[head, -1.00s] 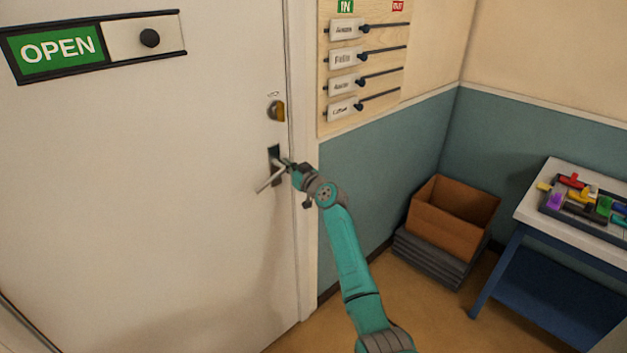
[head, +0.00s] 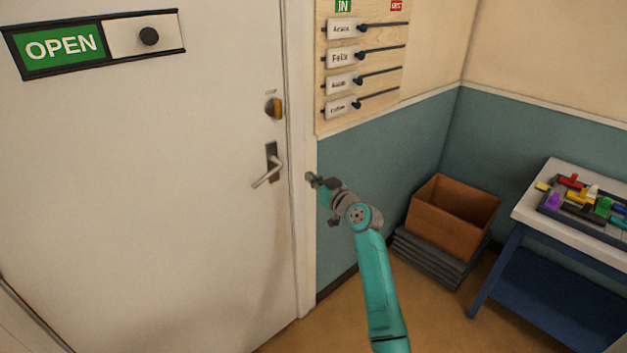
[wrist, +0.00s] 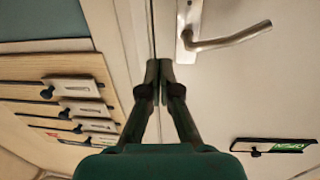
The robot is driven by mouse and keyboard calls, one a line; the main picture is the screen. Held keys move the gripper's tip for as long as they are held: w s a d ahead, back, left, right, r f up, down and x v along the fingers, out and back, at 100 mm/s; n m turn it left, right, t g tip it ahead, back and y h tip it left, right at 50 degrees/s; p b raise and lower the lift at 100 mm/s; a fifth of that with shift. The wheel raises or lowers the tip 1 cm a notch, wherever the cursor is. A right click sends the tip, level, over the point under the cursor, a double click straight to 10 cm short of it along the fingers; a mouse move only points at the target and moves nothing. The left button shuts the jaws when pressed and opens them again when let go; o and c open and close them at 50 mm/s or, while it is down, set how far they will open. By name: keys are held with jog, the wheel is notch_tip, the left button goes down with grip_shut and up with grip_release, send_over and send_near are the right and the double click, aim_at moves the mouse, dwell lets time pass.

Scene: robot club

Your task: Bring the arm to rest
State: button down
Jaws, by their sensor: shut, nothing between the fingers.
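My teal arm reaches up from the bottom of the head view. My gripper (head: 312,180) is in the air to the right of the door lever (head: 268,172), apart from it, in front of the door frame. In the wrist view my gripper (wrist: 159,82) has its two dark fingers together with nothing between them. The lever also shows in the wrist view (wrist: 225,40), beyond the fingertips to the right. The white door (head: 150,200) looks closed.
A wooden name board (head: 362,65) with sliders hangs right of the door. A sign (head: 95,42) on the door reads OPEN. A brown box (head: 452,218) sits on dark grey stacked mats (head: 430,257). A table (head: 525,208) with a tray of colourful parts stands at the right.

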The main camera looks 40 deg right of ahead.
jog(key=shift+s, duration=0.3)
jog(key=s+a+f+m+g, duration=0.1)
jog(key=s+a+f, duration=0.85)
jog(key=f, duration=0.45)
jog(key=s+a+f+g, duration=0.1)
jog(key=s+a+f, duration=0.25)
jog(key=s, duration=0.25)
jog(key=s+a+f+m+h, duration=0.1)
jog(key=s+a+f, duration=0.1)
jog(key=s+a, duration=0.25)
jog(key=s+a+f+g, duration=0.1)
jog(key=s+a+f, duration=0.25)
jog(key=s, duration=0.25)
jog(key=s+a+r, duration=0.1)
jog(key=s+a, duration=0.3)
jog(key=s, duration=0.5)
jog(key=s+a, duration=0.3)
jog(key=s, duration=0.5)
jog(key=s+a+r+n+y, duration=0.1)
jog(key=s+a+r, duration=0.1)
jog(key=s+r, duration=0.3)
jog(key=s+a+r+n+y, duration=0.1)
jog(key=s+r, duration=0.4)
jog(key=s, duration=0.5)
jog(key=shift+a+n, duration=0.4)
